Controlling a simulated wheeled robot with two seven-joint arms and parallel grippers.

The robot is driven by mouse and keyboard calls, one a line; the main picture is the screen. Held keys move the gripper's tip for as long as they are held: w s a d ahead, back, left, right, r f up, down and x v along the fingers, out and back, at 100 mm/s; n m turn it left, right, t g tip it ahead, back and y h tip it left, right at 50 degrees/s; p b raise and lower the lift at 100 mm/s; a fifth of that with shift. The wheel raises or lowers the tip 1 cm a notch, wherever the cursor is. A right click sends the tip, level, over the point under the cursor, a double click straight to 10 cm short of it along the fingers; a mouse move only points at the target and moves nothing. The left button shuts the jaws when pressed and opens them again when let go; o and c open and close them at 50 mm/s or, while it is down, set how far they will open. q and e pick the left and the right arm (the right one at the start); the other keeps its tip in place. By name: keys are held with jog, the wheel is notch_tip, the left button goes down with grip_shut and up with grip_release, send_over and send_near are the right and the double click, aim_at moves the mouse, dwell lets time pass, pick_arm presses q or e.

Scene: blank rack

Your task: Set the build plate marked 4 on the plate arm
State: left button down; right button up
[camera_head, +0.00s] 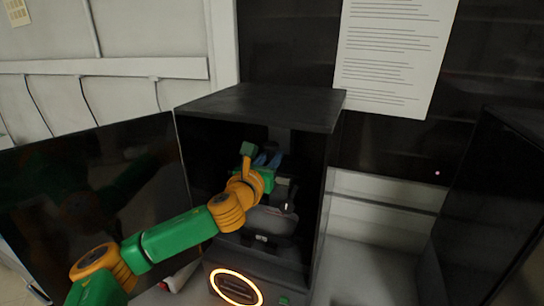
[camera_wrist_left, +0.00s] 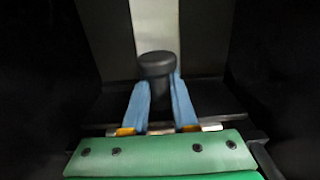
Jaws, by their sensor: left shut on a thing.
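My left gripper (camera_head: 268,158) reaches into the open black printer cabinet (camera_head: 265,108). In the left wrist view, its blue fingers (camera_wrist_left: 159,100) are shut on a black round-topped knob (camera_wrist_left: 157,65). The knob stands in front of a pale vertical column (camera_wrist_left: 155,25). A dark flat surface (camera_wrist_left: 222,100) lies behind the fingers; I cannot tell whether it is the build plate or part of the plate arm. No mark 4 is readable. In the head view, my wrist hides much of the chamber. My right gripper is not in view.
The cabinet's dark door (camera_head: 90,200) stands open at the left. A dark tray-like part (camera_head: 270,222) sits low in the chamber, below my wrist. An orange ring (camera_head: 236,288) glows on the cabinet's front. Another black cabinet (camera_head: 495,210) stands at the right, with pale counter between.

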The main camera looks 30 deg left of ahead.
pick_arm(q)
jog(key=c, duration=0.6)
grip_release()
jog(key=shift+s, duration=0.1)
jog(key=shift+s+d+f, duration=0.1)
jog(key=shift+s+f, duration=0.05)
jog(key=shift+s, duration=0.2)
jog(key=b+v, duration=0.2)
jog(key=v, duration=0.3)
jog(key=shift+s+d+b, duration=0.1)
jog(key=shift+s+b, duration=0.15)
jog(key=shift+b, duration=0.15)
jog(key=shift+s+d, duration=0.1)
jog(key=shift+s, duration=0.35)
